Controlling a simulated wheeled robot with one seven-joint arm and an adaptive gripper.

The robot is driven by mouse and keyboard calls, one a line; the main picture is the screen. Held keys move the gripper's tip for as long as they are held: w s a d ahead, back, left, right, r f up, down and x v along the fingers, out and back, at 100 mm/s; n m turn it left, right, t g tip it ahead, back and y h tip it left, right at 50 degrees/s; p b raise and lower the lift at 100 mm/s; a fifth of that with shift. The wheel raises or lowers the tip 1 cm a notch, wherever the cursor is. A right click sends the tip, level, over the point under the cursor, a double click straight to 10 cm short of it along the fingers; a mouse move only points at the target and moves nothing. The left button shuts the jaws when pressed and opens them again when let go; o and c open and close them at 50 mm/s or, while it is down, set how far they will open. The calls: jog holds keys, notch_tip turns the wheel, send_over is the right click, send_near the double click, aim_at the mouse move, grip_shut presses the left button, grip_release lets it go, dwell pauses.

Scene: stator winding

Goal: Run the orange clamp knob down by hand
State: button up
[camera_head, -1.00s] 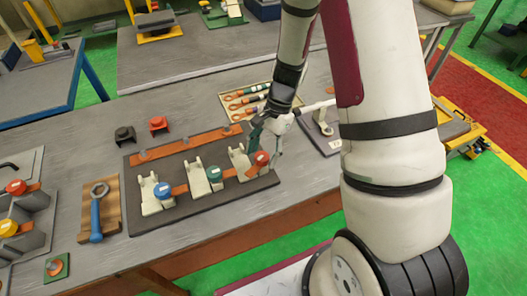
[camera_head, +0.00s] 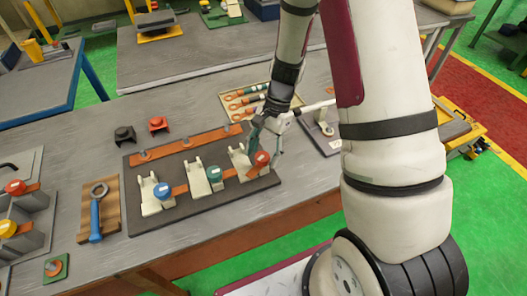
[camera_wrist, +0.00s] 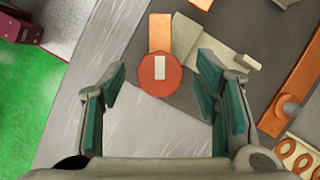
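The orange clamp knob (camera_head: 262,158) sits at the right end of the dark fixture board (camera_head: 205,203), beside a cream clamp body (camera_head: 239,160). In the wrist view the knob (camera_wrist: 160,82) is a faceted orange disc with a white bar on top, standing upright in that picture. My gripper (camera_head: 266,142) is just above the knob. In the wrist view my gripper (camera_wrist: 161,72) is open, with one green-padded finger on each side of the knob. A clear gap shows between each finger and the knob, so neither visibly touches it.
A blue-capped clamp (camera_head: 163,190) and a green-capped clamp (camera_head: 214,173) stand left on the same board. A tray of orange-ended tools (camera_head: 232,117) lies behind. A blue-handled ring tool (camera_head: 96,212) lies on wood at left. Bare tabletop (camera_head: 215,243) runs along the front.

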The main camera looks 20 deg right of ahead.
jog(key=v, duration=1.2)
dwell(0.4)
jog(key=s+a+r+n+t+h, duration=0.1)
jog(key=s+r+n, duration=0.2)
jog(key=r, duration=0.3)
jog(key=s+a+r+n+t, duration=0.2)
jog(key=s+r, duration=0.1)
jog(key=r, duration=0.4)
jog(key=s+a+r+n+t+h, duration=0.1)
jog(key=s+r+n+t+h, duration=0.1)
jog(key=s+r+n+t, duration=0.2)
jog(key=shift+s+a+r+n+t+h, duration=0.3)
jog(key=shift+s+r+n, duration=1.4)
jog(key=shift+s, duration=2.7)
jog(key=shift+d, duration=0.1)
